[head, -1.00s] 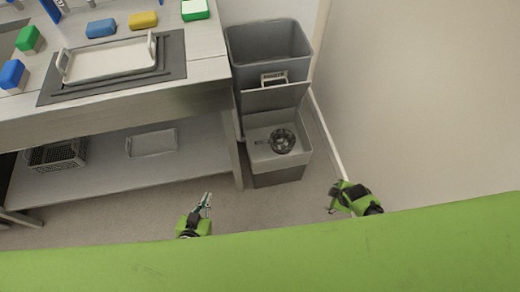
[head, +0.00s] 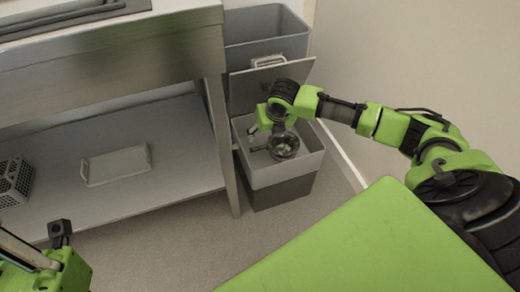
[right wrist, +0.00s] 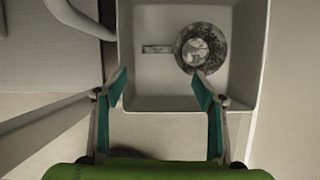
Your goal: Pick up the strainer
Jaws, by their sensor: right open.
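The strainer (head: 285,147) is a round dark mesh bowl with a short handle. It lies inside the lower grey bin (head: 302,168), handle pointing left. In the right wrist view the strainer (right wrist: 202,47) lies toward the right of the bin floor. My right gripper (right wrist: 160,80) is open and empty, its fingers spread over the near edge of the bin.
A second grey bin (head: 262,35) with a handled flap (head: 270,78) stands behind the lower bin. A steel table (head: 120,60) with a lower shelf (head: 180,135) stands close on the left. The wall is on the right. A tray (head: 115,165) lies on the shelf.

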